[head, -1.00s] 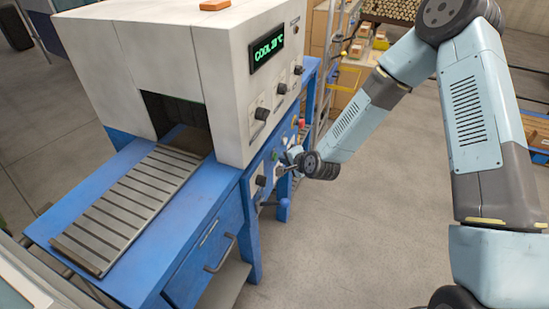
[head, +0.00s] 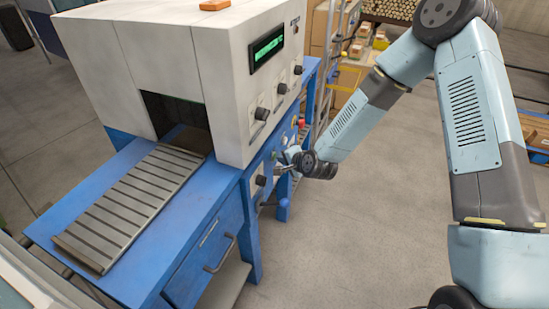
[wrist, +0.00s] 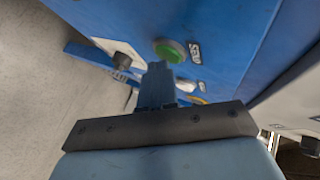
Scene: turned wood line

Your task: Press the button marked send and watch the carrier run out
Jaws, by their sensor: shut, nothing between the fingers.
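A round green button (wrist: 170,52) with a label beside it, which seems to read SEND (wrist: 194,53), sits on the machine's blue panel in the wrist view. My gripper (wrist: 158,68) is shut and empty, its tips right at the button's lower edge; I cannot tell whether they touch it. In the head view my gripper (head: 284,164) is at the blue control panel on the machine's right side. A grey slatted bed (head: 135,200) lies on the blue table and reaches the dark opening; I cannot tell if it is the carrier.
The white machine housing (head: 165,50) carries a green-lit display (head: 267,46) and several black knobs. A red button (head: 301,122) is farther along the panel. A black knob (wrist: 122,62) is near the gripper. Open floor (head: 350,240) lies to the right; shelves stand behind.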

